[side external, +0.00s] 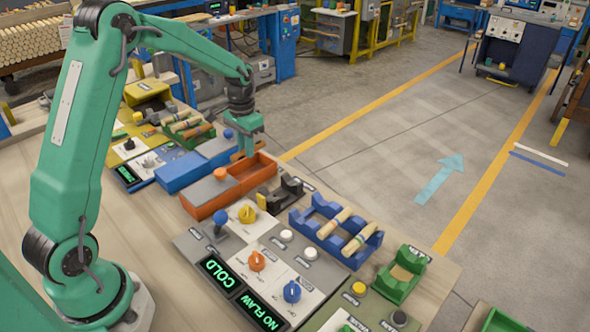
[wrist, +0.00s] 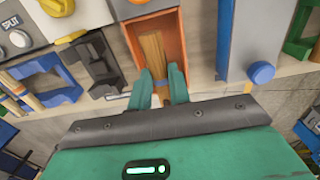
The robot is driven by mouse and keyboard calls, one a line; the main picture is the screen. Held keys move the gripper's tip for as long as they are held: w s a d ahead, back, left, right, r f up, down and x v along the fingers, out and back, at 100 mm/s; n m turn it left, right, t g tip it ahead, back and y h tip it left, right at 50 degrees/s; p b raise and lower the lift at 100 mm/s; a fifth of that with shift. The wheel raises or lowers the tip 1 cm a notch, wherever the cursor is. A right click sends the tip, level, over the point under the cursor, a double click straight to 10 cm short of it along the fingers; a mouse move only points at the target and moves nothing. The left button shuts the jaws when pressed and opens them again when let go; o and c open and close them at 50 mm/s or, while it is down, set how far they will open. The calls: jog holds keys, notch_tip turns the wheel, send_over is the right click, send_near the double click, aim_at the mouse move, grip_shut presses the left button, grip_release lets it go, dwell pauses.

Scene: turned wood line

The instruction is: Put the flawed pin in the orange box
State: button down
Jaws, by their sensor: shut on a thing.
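My gripper (side external: 248,143) hangs just above the open tray of the orange box (side external: 256,170), with its fingers pointing down. It is shut on a wooden pin (side external: 240,155), which looks brown in the side view. In the wrist view the pin (wrist: 152,48) extends past my gripper's fingers (wrist: 160,78), over the inside of the orange box (wrist: 176,28). I cannot tell whether the pin touches the box floor. No flaw can be made out on it, and part of it is hidden by the fingers.
A blue box (side external: 180,173) stands beside the orange box. A black stand (side external: 284,193) and a blue rack (side external: 325,228) with pins are on the other side. A green tray (side external: 398,280) stands near the bench edge. A panel display (side external: 258,311) reads NO FLAW.

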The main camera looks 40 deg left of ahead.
jog(key=shift+f, duration=1.75)
jog(key=c, duration=1.2)
grip_release()
jog(key=shift+c, duration=0.2)
jog(key=shift+r, duration=3)
